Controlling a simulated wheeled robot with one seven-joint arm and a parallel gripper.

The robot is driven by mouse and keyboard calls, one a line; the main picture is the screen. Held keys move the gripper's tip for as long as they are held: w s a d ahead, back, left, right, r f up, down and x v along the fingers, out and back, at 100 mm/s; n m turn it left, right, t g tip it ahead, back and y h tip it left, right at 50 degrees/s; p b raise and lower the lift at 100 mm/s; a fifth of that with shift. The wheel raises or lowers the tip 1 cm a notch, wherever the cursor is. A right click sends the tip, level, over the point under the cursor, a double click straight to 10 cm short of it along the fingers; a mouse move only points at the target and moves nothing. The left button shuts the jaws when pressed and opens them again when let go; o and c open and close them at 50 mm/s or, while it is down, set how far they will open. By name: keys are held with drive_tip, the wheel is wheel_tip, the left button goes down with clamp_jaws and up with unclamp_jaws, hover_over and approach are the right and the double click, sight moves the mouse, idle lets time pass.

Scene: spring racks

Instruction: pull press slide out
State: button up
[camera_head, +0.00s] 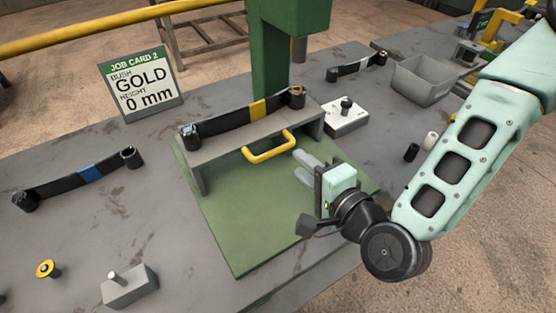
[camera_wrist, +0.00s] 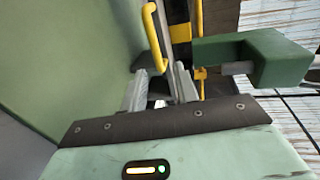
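The press slide (camera_head: 215,138) is a grey block with a yellow handle (camera_head: 270,149) on its front, standing on a green plate (camera_head: 245,235) under a green press column (camera_head: 270,60). A black strap with a gold band (camera_head: 258,108) lies across its top between two dark end pieces. My gripper (camera_head: 305,167) is open and empty, low over the plate, just right of and in front of the handle. In the wrist view, the handle (camera_wrist: 155,38) shows ahead of my fingers (camera_wrist: 160,88), which stand apart. I cannot tell whether they touch it.
A job card (camera_head: 142,84) reading "GOLD, 0 mm" stands behind left. A blue-banded strap (camera_head: 90,173) lies left; a grey block with a pin (camera_head: 130,287) is front left. A white block with a black knob (camera_head: 345,115) and a grey bin (camera_head: 422,82) stand right. The plate's front is clear.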

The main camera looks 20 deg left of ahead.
sight(279, 152)
drive_tip(key=shift+a+f+b, duration=0.2)
drive_tip(key=shift+f+b, duration=0.2)
drive_tip(key=shift+b, duration=1.8)
drive_tip(key=shift+b, duration=0.5)
drive_tip(key=x, duration=0.8)
drive_tip(key=shift+a, duration=0.35)
clamp_jaws()
